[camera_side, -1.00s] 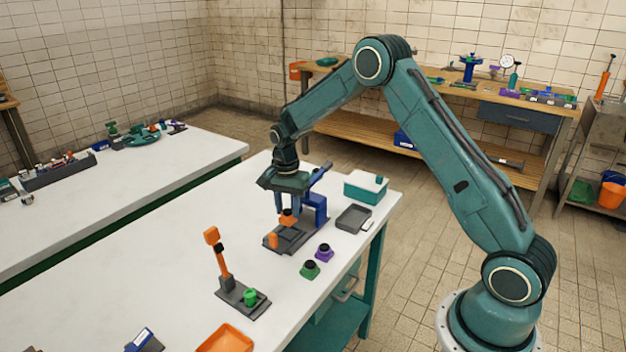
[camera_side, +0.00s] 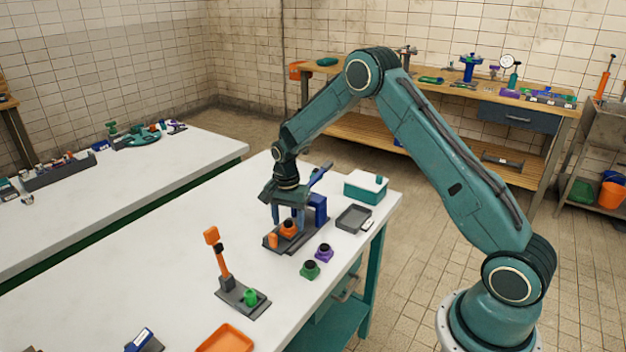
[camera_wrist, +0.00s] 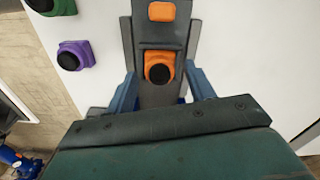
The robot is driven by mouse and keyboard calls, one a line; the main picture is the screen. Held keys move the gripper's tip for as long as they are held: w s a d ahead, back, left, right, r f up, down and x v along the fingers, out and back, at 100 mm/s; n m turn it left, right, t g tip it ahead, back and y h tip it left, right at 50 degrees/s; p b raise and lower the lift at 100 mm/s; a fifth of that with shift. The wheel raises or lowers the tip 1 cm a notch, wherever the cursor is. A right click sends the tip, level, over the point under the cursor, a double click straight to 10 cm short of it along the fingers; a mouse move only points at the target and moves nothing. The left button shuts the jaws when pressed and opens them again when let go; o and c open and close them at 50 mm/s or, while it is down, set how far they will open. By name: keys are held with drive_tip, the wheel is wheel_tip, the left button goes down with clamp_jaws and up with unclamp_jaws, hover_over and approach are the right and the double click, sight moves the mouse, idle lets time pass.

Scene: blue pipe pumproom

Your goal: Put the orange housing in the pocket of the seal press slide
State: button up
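The orange housing (camera_side: 288,230), with a black round top, sits low on the grey slide of the seal press (camera_side: 318,207). In the wrist view the housing (camera_wrist: 158,68) lies within the outline of the slide's pocket, between its side walls; whether it is fully seated is hard to tell. My gripper (camera_side: 287,220) is just above the slide. In the wrist view my gripper's (camera_wrist: 163,90) two blue fingers stand wide apart, one on each side of the housing, with clear gaps. The slide's orange end block (camera_wrist: 162,11) is in front of the housing.
A green housing (camera_side: 310,269) and a purple housing (camera_side: 324,250) stand right of the press. A grey tray (camera_side: 354,217) and a teal box (camera_side: 366,188) are behind them. A lever fixture (camera_side: 240,292) and an orange tray (camera_side: 224,340) are nearer the camera.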

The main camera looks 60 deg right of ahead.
sight(288, 222)
drive_tip(key=shift+r, duration=0.15)
wheel_tip(288, 222, up, 12)
idle(0.8)
idle(0.5)
drive_tip(key=s+a+r+n+t, duration=0.1)
drive_tip(key=s+a+r+n, duration=0.25)
drive_tip(key=s+r, duration=0.45)
drive_tip(key=s+a+r+n+t, duration=0.2)
drive_tip(key=s+a+r+n, duration=0.15)
drive_tip(key=s+r, duration=0.45)
drive_tip(key=s+a+n+t, duration=0.2)
drive_tip(key=s+n, duration=0.6)
drive_tip(key=s, duration=0.9)
drive_tip(key=shift+a+f+t, duration=0.3)
drive_tip(key=shift+a+f, duration=0.05)
drive_tip(key=shift+a, duration=0.2)
